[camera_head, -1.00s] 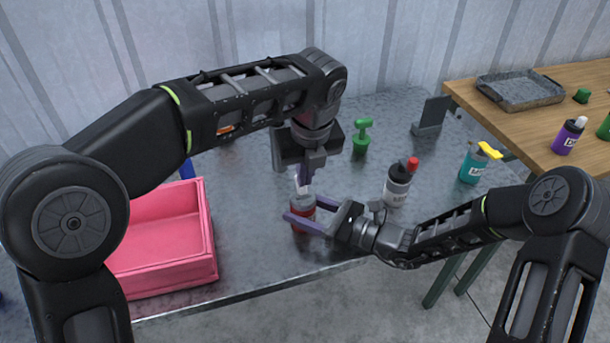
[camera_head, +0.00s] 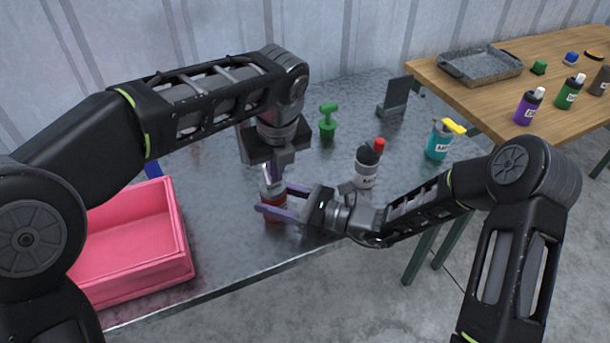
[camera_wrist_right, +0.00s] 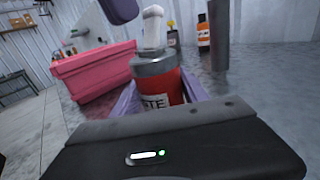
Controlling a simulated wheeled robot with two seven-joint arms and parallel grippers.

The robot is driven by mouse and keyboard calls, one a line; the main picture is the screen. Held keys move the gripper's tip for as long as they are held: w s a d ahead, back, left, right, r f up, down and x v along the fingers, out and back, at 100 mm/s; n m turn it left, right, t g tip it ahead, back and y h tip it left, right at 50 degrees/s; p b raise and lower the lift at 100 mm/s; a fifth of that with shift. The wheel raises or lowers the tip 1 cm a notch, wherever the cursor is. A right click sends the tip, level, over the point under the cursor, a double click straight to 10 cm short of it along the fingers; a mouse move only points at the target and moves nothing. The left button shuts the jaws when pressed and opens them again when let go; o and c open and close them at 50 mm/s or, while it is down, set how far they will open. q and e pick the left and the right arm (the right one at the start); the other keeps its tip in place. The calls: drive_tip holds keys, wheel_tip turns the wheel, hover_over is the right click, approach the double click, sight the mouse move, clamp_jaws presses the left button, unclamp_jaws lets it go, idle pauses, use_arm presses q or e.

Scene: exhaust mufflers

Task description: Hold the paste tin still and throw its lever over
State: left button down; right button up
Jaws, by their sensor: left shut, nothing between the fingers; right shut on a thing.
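The paste tin (camera_wrist_right: 166,88) is red with a grey collar and a white lever (camera_wrist_right: 152,28) that stands roughly upright on top in the right wrist view. In the head view the tin (camera_head: 275,212) stands near the table's front edge. My right gripper (camera_head: 276,198) is shut on the tin, one purple finger on each side of its body. My left gripper (camera_head: 268,174) is shut and empty, pointing down just above the tin's top. It hides much of the lever there; I cannot tell whether it touches it. A purple fingertip (camera_wrist_right: 120,10) shows beside the lever in the wrist view.
A pink bin (camera_head: 140,245) stands left of the tin. A white bottle with a red cap (camera_head: 366,168), a green-handled item (camera_head: 328,122) and a teal bottle (camera_head: 439,142) stand to the right and behind. A wooden table (camera_head: 470,100) holds a grey tray (camera_head: 480,68).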

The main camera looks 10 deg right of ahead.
use_arm(q)
drive_tip(key=s+d+f, duration=0.2)
drive_tip(key=s+f, duration=0.2)
drive_tip(key=s, duration=0.2)
drive_tip(key=s+d+r+n+h, duration=0.1)
drive_tip(key=r+n, duration=0.4)
drive_tip(key=r, duration=0.5)
drive_tip(key=shift+s+d+g+h, duration=0.35)
drive_tip(key=shift+s+d, duration=0.55)
drive_tip(key=shift+d, duration=0.35)
